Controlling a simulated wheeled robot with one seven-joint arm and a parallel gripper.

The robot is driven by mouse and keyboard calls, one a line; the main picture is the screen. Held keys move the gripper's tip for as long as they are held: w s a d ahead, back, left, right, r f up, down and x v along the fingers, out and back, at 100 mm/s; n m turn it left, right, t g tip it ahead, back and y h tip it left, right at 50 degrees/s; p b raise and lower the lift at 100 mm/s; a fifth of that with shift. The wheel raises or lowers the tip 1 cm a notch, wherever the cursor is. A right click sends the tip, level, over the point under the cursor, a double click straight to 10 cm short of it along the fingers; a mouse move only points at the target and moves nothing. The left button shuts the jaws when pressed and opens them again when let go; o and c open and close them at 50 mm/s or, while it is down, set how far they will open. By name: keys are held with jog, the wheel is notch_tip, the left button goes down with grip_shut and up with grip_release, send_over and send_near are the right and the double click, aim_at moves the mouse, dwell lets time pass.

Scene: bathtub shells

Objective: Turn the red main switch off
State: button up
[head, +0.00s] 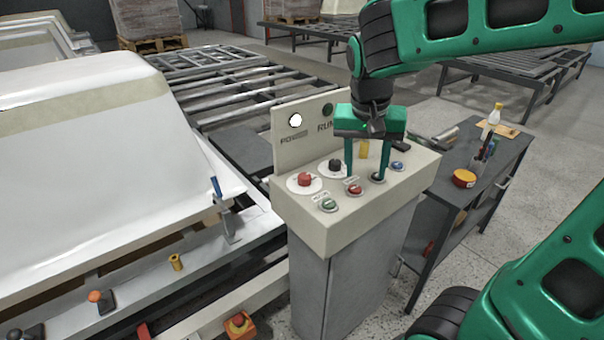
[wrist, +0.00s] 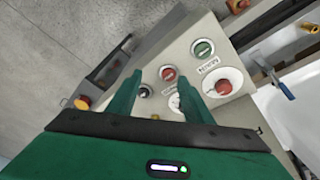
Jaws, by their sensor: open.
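The red main switch (head: 305,180) is a red rotary knob on a white disc at the left of the sloped panel top. It also shows in the wrist view (wrist: 223,87), right of my fingers; I cannot read its setting. My gripper (head: 365,176) points down over the middle of the panel, its fingers apart and nothing held between them. It is to the right of the red switch. A black knob (head: 335,166) on a second white disc is beside the switch. The white POWER lamp (head: 295,120) looks lit; the RUN lamp (head: 328,109) looks dark.
A green button (head: 329,204), a red button (head: 354,189) and a blue button (head: 397,166) share the panel. A white tub shell (head: 90,150) stands to the left. A dark cart (head: 480,180) with tools stands to the right.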

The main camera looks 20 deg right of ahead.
jog(key=t, duration=0.2)
send_near(304, 176)
notch_tip(304, 176, up, 2)
jog(key=x, duration=1)
jog(key=shift+s+a+f, duration=0.2)
jog(key=shift+s+f, duration=0.05)
jog(key=shift+f, duration=0.05)
jog(key=c, duration=1.1)
